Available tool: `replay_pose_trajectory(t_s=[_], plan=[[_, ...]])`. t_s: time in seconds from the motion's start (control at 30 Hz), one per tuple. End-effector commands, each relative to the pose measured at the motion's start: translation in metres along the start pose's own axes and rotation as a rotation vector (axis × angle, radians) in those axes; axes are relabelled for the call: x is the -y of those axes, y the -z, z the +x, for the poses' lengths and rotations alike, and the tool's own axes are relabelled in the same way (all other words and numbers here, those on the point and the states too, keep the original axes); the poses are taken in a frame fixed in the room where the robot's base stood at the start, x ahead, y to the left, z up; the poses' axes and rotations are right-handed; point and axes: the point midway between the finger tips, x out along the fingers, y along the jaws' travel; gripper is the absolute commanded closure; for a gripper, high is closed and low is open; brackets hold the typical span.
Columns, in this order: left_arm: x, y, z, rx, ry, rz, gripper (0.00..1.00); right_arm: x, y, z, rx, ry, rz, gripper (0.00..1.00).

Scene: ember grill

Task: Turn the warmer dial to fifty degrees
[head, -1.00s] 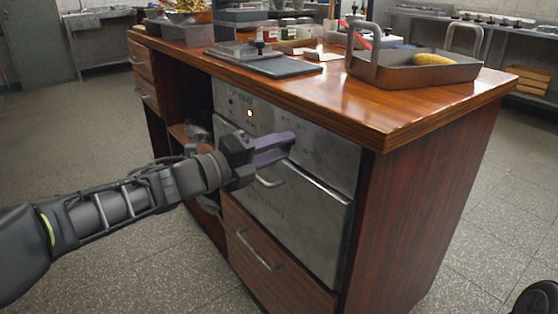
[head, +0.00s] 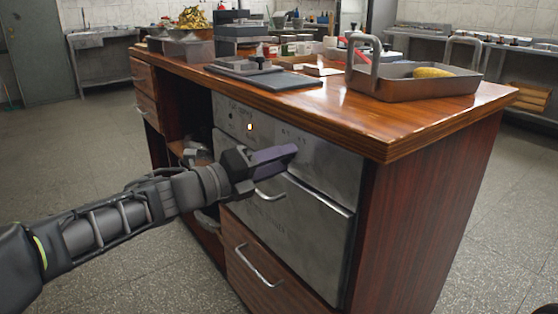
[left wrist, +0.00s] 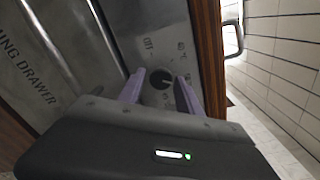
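The warmer dial (left wrist: 160,79) is a round black knob on the grey metal front panel, seen in the left wrist view. Small markings surround it, with "OFF" readable; the degree numbers are too small to read. My left gripper (left wrist: 160,88) is open, its two purple fingers on either side of the dial. I cannot tell whether they touch it. In the head view my left gripper (head: 291,153) is at the warming drawer's upper panel (head: 325,160) and hides the dial. My right gripper is not in view.
The drawer's bar handle (head: 318,194) runs just below my left gripper. The wooden counter top (head: 400,121) overhangs the panel. A pan (head: 410,88) with a yellow item stands on it. A small light (head: 249,127) glows on the panel's left.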

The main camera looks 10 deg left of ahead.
Motion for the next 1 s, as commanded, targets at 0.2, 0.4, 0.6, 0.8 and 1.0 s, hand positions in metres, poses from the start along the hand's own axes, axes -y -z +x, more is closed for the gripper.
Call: replay_pose_trajectory(t_s=[0.2, 0.4, 0.6, 0.8, 1.0], plan=[[0.000, 0.000, 0.000, 0.001, 0.000, 0.000, 0.49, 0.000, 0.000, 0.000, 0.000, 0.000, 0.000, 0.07], [0.001, -0.001, -0.002, 0.001, 0.000, 0.000, 0.49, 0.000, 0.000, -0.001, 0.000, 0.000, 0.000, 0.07], [0.002, -0.002, -0.022, 0.003, -0.001, 0.000, 0.49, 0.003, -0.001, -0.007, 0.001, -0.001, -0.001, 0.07], [0.002, -0.002, -0.056, 0.003, -0.001, -0.001, 0.49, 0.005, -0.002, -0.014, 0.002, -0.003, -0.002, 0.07], [0.001, -0.001, -0.076, 0.001, 0.001, 0.000, 0.49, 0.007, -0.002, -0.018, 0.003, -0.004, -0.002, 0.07]])
